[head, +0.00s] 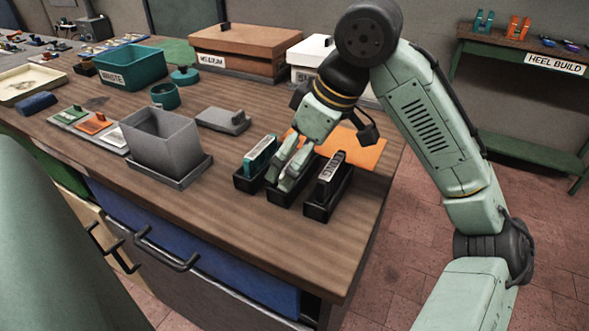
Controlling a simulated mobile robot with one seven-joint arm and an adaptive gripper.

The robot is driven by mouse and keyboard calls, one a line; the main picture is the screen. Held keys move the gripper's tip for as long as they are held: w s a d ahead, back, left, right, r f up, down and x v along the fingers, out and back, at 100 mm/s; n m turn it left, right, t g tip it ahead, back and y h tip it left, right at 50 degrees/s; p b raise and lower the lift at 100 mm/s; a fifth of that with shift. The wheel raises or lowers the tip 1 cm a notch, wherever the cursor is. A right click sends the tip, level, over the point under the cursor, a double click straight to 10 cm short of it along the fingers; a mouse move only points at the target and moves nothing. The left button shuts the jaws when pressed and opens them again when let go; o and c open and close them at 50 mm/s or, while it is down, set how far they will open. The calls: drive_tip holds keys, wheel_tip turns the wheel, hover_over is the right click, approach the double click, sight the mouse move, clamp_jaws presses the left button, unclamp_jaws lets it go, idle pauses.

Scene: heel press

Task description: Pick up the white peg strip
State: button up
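Three black holders stand in a row near the front right corner of the wooden bench. The left holder (246,184) holds a teal strip (260,155). The right holder (318,212) holds an upright strip (331,166) with a pale top edge and dark sides. My gripper (283,183) points down over the middle holder (283,200), its fingertips at or just inside its opening. The fingers hide what is in that holder, so I cannot tell whether a white strip is between them. How far apart the fingers are is also unclear.
An orange mat (361,152) lies behind the holders. A grey open box (163,145) on a tray and a grey lidded block (223,121) stand to the left. A brown box (246,47) and a white box (306,56) stand at the back. The bench edge is close on the right.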

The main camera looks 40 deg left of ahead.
drive_tip(key=shift+r, duration=0.1)
drive_tip(key=shift+r, duration=0.6)
wheel_tip(320, 180, up, 2)
drive_tip(key=shift+r+b, duration=0.2)
drive_tip(key=shift+b, duration=0.1)
drive_tip(key=s+r+p, duration=0.1)
drive_tip(key=s+r, duration=0.3)
drive_tip(key=s, duration=1.2)
drive_tip(key=shift+a+r, duration=0.15)
drive_tip(key=shift+a, duration=0.1)
